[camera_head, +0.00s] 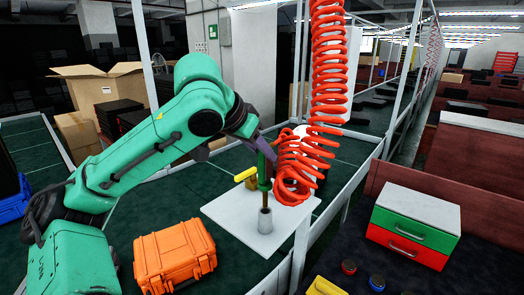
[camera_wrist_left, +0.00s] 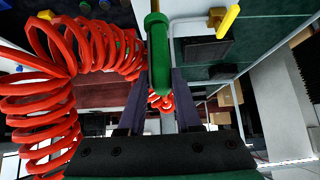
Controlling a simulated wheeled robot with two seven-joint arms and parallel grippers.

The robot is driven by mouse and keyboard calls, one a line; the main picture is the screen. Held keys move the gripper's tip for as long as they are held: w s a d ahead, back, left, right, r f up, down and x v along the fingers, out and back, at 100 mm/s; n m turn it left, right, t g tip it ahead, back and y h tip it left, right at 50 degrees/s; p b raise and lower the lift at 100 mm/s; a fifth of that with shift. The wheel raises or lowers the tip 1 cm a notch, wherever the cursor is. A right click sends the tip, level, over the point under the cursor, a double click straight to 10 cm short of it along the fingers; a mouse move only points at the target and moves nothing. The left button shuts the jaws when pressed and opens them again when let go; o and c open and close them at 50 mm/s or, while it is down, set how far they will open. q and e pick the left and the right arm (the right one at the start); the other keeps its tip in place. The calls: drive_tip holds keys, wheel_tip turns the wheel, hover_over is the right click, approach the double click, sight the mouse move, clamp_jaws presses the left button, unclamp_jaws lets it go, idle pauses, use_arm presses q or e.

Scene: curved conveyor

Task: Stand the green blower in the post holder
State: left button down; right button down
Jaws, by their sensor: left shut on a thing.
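The green blower (camera_head: 262,172) is held upright by my left gripper (camera_head: 266,150), above the white board. It also shows in the left wrist view (camera_wrist_left: 158,50), between the two fingers of the left gripper (camera_wrist_left: 166,90). The post holder (camera_head: 265,221) is a short grey cylinder standing on the board. The blower's thin lower end is over the holder's top; I cannot tell whether it is inside the holder or just above it. A red coiled hose (camera_head: 327,80) hangs close beside the gripper and loops near the blower. My right gripper is not in view.
The white board (camera_head: 232,212) lies on the dark green conveyor, with a yellow-handled item (camera_head: 245,174) behind the holder. An orange case (camera_head: 174,256) stands at front left. A drawer box (camera_head: 414,224) and red and blue buttons (camera_head: 349,267) are at right, beyond the conveyor's metal rail.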

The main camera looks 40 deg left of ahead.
sight(261, 178)
use_arm(q)
drive_tip(key=shift+r, duration=0.1)
idle(0.4)
drive_tip(key=shift+f+b, duration=3.35)
drive_tip(key=shift+f, duration=0.3)
drive_tip(key=c, duration=0.5)
unclamp_jaws()
drive_tip(key=shift+r, duration=0.1)
drive_tip(key=p+v, duration=0.1)
drive_tip(key=v, duration=1.3)
drive_tip(key=shift+s+r, duration=0.15)
drive_tip(key=shift+s, duration=0.1)
